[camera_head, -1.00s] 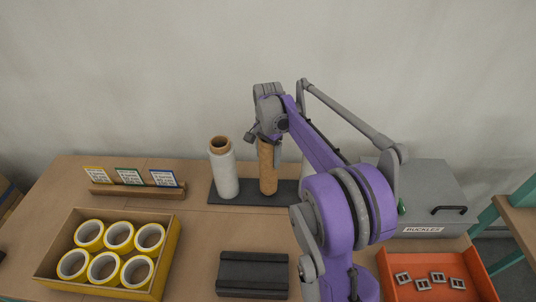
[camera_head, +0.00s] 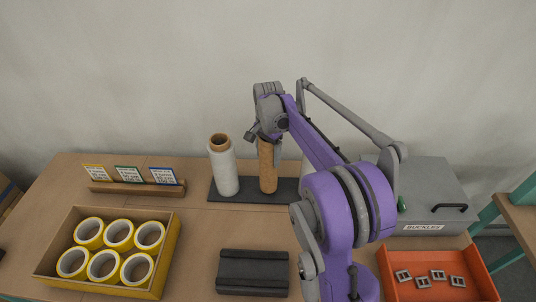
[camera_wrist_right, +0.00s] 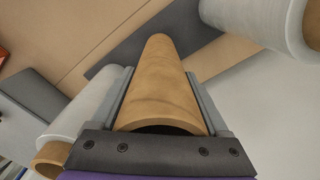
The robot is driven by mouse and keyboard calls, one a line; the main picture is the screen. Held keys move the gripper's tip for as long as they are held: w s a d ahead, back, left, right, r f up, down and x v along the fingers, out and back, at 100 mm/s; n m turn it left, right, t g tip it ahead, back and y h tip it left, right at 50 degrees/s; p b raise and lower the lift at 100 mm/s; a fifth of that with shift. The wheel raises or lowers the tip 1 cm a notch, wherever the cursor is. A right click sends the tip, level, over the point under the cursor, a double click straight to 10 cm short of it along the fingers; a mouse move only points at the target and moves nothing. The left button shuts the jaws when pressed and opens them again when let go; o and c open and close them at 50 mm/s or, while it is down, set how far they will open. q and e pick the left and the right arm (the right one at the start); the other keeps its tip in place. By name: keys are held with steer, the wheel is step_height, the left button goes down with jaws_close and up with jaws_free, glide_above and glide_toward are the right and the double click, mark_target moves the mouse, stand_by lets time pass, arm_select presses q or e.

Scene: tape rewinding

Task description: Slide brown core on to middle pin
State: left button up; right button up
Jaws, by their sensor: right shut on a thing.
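The brown core (camera_head: 268,168) stands upright over the middle of the dark base plate (camera_head: 229,193). Its lower end appears at the plate; the middle pin is hidden. My right gripper (camera_head: 266,140) is shut on the upper part of the core. In the right wrist view, the gripper's fingers (camera_wrist_right: 166,100) lie along both sides of the brown core (camera_wrist_right: 162,85). My left gripper is not in view.
A white roll (camera_head: 223,172) stands left of the core; another is mostly hidden behind my right arm. A yellow-sided box of tape rolls (camera_head: 160,268), a card holder (camera_head: 137,190), a black block (camera_head: 253,273), a grey buckles box (camera_head: 430,190) and an orange tray (camera_head: 440,292) surround the plate.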

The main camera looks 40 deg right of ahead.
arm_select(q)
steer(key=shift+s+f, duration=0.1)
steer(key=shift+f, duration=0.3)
arm_select(e)
steer(key=shift+f, duration=0.6)
steer(key=o, duration=1.3)
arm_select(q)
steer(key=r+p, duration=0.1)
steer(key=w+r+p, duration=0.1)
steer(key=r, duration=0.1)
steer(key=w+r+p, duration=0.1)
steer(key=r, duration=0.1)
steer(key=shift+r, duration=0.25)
arm_select(e)
step_height(320, 180, up, 8)
